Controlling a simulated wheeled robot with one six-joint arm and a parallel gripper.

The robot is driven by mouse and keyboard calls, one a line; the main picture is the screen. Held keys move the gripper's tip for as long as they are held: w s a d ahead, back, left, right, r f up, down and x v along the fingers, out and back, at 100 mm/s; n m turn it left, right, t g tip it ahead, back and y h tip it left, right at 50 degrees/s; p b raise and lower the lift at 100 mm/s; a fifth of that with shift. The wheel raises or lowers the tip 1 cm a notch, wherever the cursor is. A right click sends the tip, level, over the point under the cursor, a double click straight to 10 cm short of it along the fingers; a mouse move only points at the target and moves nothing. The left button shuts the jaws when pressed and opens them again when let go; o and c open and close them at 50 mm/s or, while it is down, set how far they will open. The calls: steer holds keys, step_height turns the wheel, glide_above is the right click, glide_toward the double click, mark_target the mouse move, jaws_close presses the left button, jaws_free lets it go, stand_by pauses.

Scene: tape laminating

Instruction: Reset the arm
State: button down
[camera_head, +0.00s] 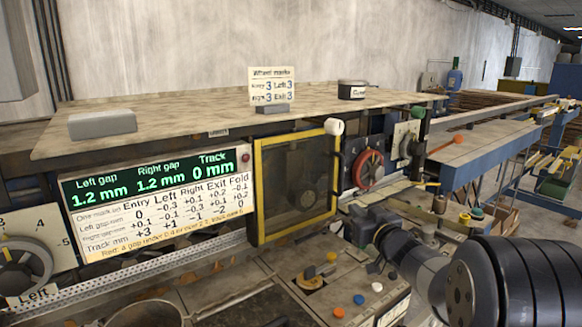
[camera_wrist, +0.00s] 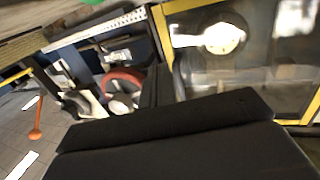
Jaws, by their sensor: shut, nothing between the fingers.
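My gripper (camera_wrist: 165,122) shows in the wrist view as a dark block across the lower part, its jaws shut and holding nothing. In the head view my arm comes in from the lower right and reaches left toward the machine's front, with its far end near the yellow-framed window (camera_head: 296,185). The gripper's fingertips are hard to make out there. In the wrist view the same window's yellow frame (camera_wrist: 166,50) stands behind the gripper, and the picture is tilted.
A display board (camera_head: 155,205) reads left and right gap 1.2 mm, track 0 mm. A red handwheel (camera_head: 367,169) is right of the window; it also shows in the wrist view (camera_wrist: 123,82). A control panel with coloured buttons (camera_head: 338,312) lies below. A card (camera_head: 271,86) stands on the top shelf.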

steer(key=b+v, duration=0.1)
steer(key=v, duration=1.4)
steer(key=shift+a+h+b, duration=0.25)
steer(key=shift+h+b, duration=0.05)
steer(key=shift+r, duration=0.1)
